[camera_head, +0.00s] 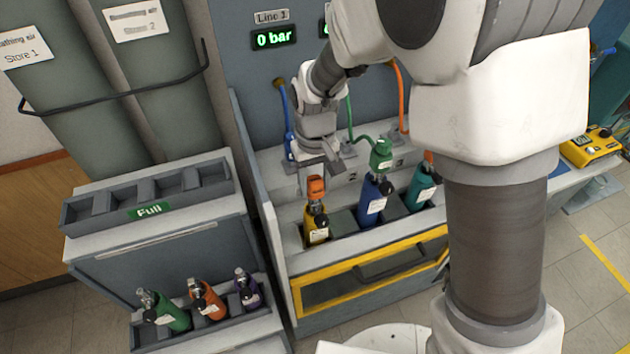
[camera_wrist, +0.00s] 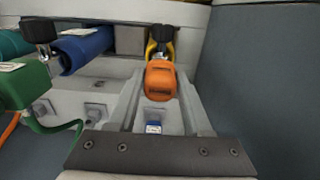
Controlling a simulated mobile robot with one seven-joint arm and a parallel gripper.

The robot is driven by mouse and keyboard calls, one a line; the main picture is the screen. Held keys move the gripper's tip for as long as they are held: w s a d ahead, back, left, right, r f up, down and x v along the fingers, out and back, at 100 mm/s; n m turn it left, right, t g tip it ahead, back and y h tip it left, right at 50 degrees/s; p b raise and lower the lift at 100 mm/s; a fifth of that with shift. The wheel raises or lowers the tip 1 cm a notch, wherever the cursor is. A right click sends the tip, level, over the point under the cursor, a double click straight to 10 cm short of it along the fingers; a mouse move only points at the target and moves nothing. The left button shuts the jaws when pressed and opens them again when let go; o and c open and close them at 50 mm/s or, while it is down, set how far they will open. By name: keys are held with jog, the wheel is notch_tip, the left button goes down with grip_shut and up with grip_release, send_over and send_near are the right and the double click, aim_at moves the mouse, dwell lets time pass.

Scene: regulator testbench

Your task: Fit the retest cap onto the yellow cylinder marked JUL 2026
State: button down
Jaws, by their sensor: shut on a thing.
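My gripper (camera_head: 315,180) is shut on an orange cap (camera_head: 316,189), which shows between the two fingers in the wrist view (camera_wrist: 160,82). The yellow cylinder (camera_head: 316,227) stands in the left slot of the bench, directly below the cap in the head view. It has a black valve knob and a white label whose text is too small to read. In the wrist view the yellow cylinder's valve (camera_wrist: 161,48) is partly hidden behind the cap. I cannot tell whether the cap touches the valve.
A blue cylinder (camera_head: 371,204) with a green regulator (camera_head: 381,154) and a teal cylinder (camera_head: 420,190) stand to the right. A low rack (camera_head: 150,338) at left holds green, orange and purple cylinders. The "Full" rack (camera_head: 105,205) is empty. The bench's back panel rises close behind.

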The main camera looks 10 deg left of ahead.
jog(key=shift+f+b, duration=0.85)
jog(key=shift+f, duration=0.3)
jog(key=shift+c, duration=1.3)
grip_release()
jog(key=shift+r, duration=0.1)
notch_tip(320, 180, up, 17)
jog(key=p, duration=0.1)
jog(key=shift+r, duration=0.1)
jog(key=s+d+r+m+t, duration=0.1)
jog(key=s+d+r, duration=0.15)
jog(key=d, duration=0.35)
jog(key=s+d+r+m+t, duration=0.1)
jog(key=d+r+m, duration=0.15)
jog(key=d, duration=0.35)
jog(key=s+d+m+t, duration=0.3)
jog(key=s+d, duration=0.7)
jog(key=d, duration=0.1)
jog(key=shift+d+r+t, duration=0.25)
jog(key=shift+t, duration=0.05)
